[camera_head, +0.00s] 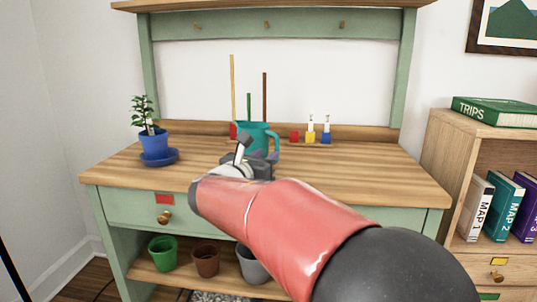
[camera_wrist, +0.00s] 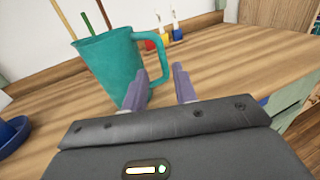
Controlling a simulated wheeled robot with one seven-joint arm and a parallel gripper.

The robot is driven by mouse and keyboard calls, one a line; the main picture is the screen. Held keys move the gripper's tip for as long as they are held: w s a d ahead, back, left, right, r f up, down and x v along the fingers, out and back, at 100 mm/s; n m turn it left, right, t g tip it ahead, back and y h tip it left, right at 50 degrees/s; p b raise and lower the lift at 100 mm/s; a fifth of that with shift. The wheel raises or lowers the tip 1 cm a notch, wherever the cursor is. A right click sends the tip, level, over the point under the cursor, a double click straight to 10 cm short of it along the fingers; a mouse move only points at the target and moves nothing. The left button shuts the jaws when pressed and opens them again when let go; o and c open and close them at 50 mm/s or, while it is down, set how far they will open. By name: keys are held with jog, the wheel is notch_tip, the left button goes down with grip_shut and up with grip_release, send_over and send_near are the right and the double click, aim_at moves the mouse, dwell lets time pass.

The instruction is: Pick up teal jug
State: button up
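The teal jug (camera_head: 252,133) stands upright near the back of the wooden bench top, its handle to the right. In the wrist view the jug (camera_wrist: 108,68) is just beyond and left of my gripper (camera_wrist: 165,82), with its handle beyond the fingers. My gripper is open, with a clear gap between its two fingers. The left finger overlaps the jug's right side in that view; I cannot tell whether they touch. In the head view my gripper (camera_head: 250,155) hides the jug's lower part. Thin sticks rise at or behind the jug.
A blue potted plant (camera_head: 153,141) on a blue saucer (camera_head: 159,157) stands at the left. Small red, yellow and blue items (camera_head: 311,135) stand right of the jug. A bookshelf (camera_head: 466,130) is at the right. The bench's right half is mostly clear.

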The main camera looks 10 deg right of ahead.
jog(key=x, duration=0.6)
jog(key=shift+w+d+f, duration=0.15)
jog(key=shift+d+f, duration=0.05)
jog(key=shift+d, duration=0.1)
grip_shut()
